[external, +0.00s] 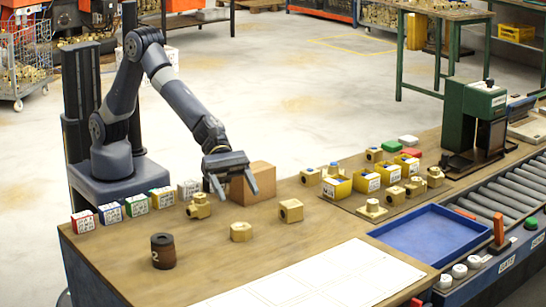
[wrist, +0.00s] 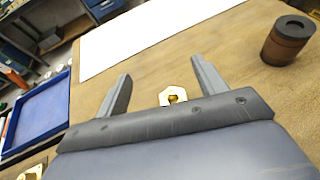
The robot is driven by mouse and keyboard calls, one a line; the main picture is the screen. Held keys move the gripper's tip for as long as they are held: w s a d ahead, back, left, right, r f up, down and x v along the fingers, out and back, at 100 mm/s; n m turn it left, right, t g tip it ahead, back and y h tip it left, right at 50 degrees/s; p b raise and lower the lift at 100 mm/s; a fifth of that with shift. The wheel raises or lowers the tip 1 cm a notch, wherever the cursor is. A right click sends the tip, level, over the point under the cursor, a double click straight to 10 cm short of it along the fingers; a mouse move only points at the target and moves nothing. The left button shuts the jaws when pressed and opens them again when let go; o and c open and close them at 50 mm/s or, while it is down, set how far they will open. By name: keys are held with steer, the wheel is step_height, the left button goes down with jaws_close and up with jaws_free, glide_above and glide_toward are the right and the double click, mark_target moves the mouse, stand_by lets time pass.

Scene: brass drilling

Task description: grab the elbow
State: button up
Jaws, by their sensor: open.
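A brass fitting with a stub on its side (external: 199,206), which looks like the elbow, lies on the wooden bench left of my gripper in the external view. A hex-shaped brass piece (external: 240,231) lies nearer the front edge, and a squarish brass piece with a hole (external: 291,210) lies to the right. My gripper (external: 234,186) is open and empty above the bench, in front of a cardboard box. In the wrist view my two fingers (wrist: 158,72) are spread, with the hex piece (wrist: 173,96) showing between them, farther off. I cannot make out the elbow-like fitting there.
A brown cylinder marked 2 (external: 163,251) stands front left. Labelled cubes (external: 136,205) line the left. The cardboard box (external: 262,183) is close behind my gripper. A white sheet (external: 330,277), a blue tray (external: 389,231) and yellow bins (external: 337,188) lie to the right.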

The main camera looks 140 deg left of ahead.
steer(key=shift+c, duration=0.5)
steer(key=shift+c, duration=0.9)
